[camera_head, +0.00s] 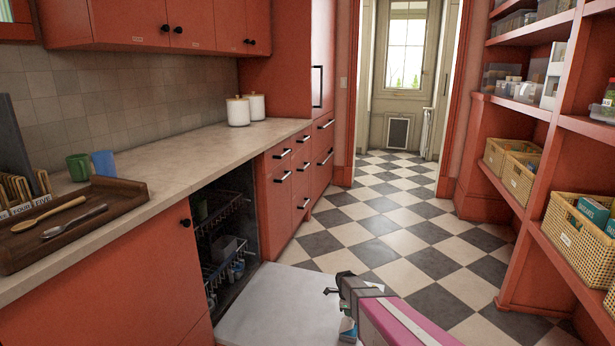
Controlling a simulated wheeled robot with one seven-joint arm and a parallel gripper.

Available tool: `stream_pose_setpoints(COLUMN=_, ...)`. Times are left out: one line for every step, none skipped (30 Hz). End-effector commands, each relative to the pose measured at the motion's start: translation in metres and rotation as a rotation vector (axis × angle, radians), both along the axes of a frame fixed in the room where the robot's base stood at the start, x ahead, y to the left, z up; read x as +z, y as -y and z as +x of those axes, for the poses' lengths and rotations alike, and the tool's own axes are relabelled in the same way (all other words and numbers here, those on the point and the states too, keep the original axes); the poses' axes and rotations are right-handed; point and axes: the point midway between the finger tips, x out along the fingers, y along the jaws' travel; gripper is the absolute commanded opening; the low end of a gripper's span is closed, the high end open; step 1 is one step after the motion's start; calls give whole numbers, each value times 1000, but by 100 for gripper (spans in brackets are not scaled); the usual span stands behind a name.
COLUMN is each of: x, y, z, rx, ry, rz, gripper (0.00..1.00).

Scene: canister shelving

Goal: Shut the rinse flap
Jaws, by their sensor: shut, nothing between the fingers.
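The rinse flap (262,305) looks to be the dishwasher's pale door, folded down flat in front of the open dishwasher (240,205). Two racks show inside, the upper (222,212) and the lower (222,265), with some dishes on them. My gripper (331,291) is in front of the dishwasher, over the right part of the flap in the picture. It is shut and holds nothing. I cannot tell whether it touches the flap. My arm hides the flap's right end, and the frame's bottom edge cuts off its near part.
The counter (200,150) along the left bears a brown tray (70,220) with spoons, green and blue cups, and two white canisters. Red drawers (290,180) stand beyond the dishwasher. Shelving (520,190) with baskets lines the right. The checkered floor (390,215) between is clear toward the door.

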Motion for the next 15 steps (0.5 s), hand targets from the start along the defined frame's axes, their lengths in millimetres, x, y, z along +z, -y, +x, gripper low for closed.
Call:
stream_pose_setpoints(x=-1, y=0, z=0, rx=0, ry=0, rz=0, gripper=0)
stream_pose_setpoints(x=-2, y=0, z=0, rx=0, ry=0, rz=0, gripper=0)
stream_pose_setpoints(x=-3, y=0, z=0, rx=0, ry=0, rz=0, gripper=0)
stream_pose_setpoints(x=-4, y=0, z=0, rx=0, ry=0, rz=0, gripper=0)
stream_pose_setpoints(x=-4, y=0, z=0, rx=0, ry=0, rz=0, gripper=0)
stream_pose_setpoints(x=-5, y=0, z=0, rx=0, ry=0, rz=0, gripper=0)
stream_pose_setpoints(x=-6, y=0, z=0, rx=0, ry=0, rz=0, gripper=0)
stream_pose_setpoints(x=-6, y=0, z=0, rx=0, ry=0, rz=0, gripper=0)
stream_pose_setpoints(x=-7, y=0, z=0, rx=0, ry=0, rz=0, gripper=0)
stream_pose_setpoints(x=-7, y=0, z=0, rx=0, ry=0, rz=0, gripper=0)
stream_pose_setpoints(x=-6, y=0, z=0, rx=0, ry=0, rz=0, gripper=0)
stream_pose_setpoints(x=-6, y=0, z=0, rx=0, ry=0, rz=0, gripper=0)
stream_pose_setpoints(x=-6, y=0, z=0, rx=0, ry=0, rz=0, gripper=0)
stream_pose_setpoints(x=-6, y=0, z=0, rx=0, ry=0, rz=0, gripper=0)
stream_pose_setpoints(x=-6, y=0, z=0, rx=0, ry=0, rz=0, gripper=0)
